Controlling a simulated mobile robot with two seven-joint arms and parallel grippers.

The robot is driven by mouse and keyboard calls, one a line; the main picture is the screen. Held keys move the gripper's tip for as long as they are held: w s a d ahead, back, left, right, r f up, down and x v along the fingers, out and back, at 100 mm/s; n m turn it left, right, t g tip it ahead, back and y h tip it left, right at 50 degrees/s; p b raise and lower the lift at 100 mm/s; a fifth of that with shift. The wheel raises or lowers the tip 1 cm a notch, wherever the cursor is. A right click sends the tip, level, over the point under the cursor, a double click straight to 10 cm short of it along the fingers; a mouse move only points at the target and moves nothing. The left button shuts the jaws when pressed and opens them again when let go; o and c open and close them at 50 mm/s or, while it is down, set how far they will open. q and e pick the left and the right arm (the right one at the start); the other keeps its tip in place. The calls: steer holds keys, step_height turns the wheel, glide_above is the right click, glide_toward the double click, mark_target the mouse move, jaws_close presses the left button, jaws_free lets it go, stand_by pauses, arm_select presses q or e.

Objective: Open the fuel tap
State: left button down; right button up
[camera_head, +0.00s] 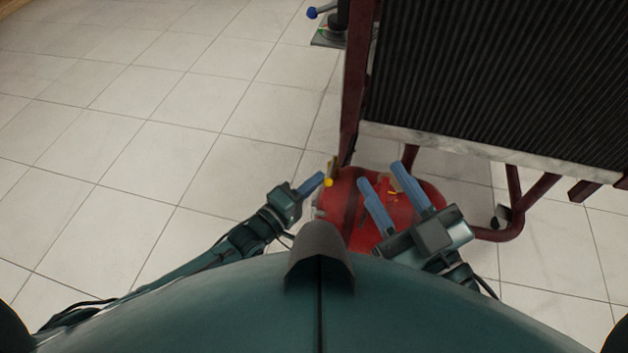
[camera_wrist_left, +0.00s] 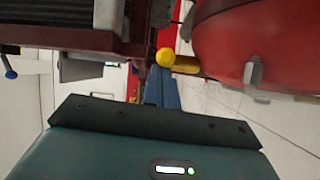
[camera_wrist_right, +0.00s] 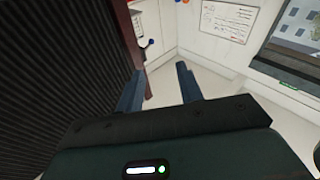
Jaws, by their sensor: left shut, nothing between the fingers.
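The red fuel tank (camera_head: 352,232) lies under the dark red frame, just in front of me. A yellow-tipped tap handle (camera_head: 328,182) shows at its left end. In the left wrist view the handle's round yellow knob (camera_wrist_left: 166,57) and stem lie beside the red tank (camera_wrist_left: 250,40). My left gripper (camera_head: 318,180) is shut and empty, its tips close to the knob; I cannot tell whether they touch. In the left wrist view its blue fingers (camera_wrist_left: 162,86) lie just below the knob. My right gripper (camera_head: 386,172) is open and empty above the tank, and shows in its wrist view (camera_wrist_right: 160,78).
The dark red frame (camera_head: 355,85) holds a large black ribbed radiator (camera_head: 490,70) on the right. A stand with a blue-knobbed lever (camera_head: 312,13) is at the top. Tiled floor (camera_head: 170,120) is clear on the left. Another small yellow part (camera_head: 393,195) is on the tank's top.

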arm_select(q)
steer(key=p+v, duration=0.3)
steer(key=v, duration=1)
arm_select(e)
steer(key=shift+s+d+n+h, duration=0.15)
steer(key=shift+d+n+h, duration=0.15)
steer(key=shift+d+n, duration=0.1)
steer(key=shift+a, duration=0.1)
